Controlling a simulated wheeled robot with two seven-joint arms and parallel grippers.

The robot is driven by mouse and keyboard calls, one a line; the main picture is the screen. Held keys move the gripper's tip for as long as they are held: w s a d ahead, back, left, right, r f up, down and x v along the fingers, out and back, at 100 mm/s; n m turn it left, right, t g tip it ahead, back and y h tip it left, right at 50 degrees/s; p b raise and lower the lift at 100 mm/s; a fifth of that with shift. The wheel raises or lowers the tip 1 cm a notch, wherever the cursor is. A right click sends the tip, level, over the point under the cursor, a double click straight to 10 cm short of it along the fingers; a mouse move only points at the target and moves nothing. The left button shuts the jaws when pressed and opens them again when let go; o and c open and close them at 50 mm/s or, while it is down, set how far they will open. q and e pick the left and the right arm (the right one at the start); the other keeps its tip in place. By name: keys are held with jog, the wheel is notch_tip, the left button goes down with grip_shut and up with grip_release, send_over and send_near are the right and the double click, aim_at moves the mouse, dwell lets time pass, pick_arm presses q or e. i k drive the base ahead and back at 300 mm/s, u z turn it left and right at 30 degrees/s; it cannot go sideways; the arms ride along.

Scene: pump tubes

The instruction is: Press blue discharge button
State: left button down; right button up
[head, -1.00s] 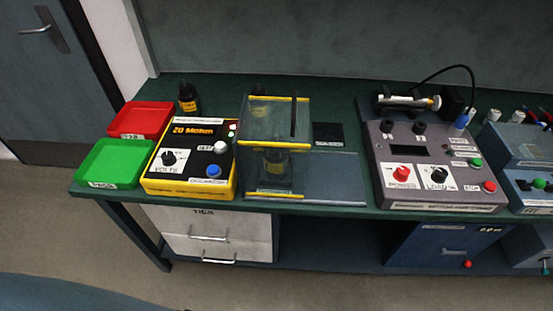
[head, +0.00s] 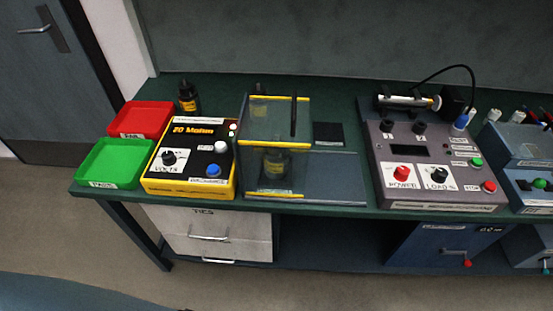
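The blue discharge button (head: 213,171) sits at the front right of the yellow and black tester (head: 187,190) in the head view. The tester also has a black VOLTS knob (head: 168,158), a white button (head: 221,147) and a display (head: 193,128) that reads 20 Mohm in orange. Neither of my grippers shows in the head view. Nothing covers the blue button.
Red (head: 140,119) and green (head: 113,162) trays lie left of the tester. A grey power unit (head: 437,165) is farther right.

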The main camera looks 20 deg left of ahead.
aim_at(213, 169)
jog(key=u, duration=1.25)
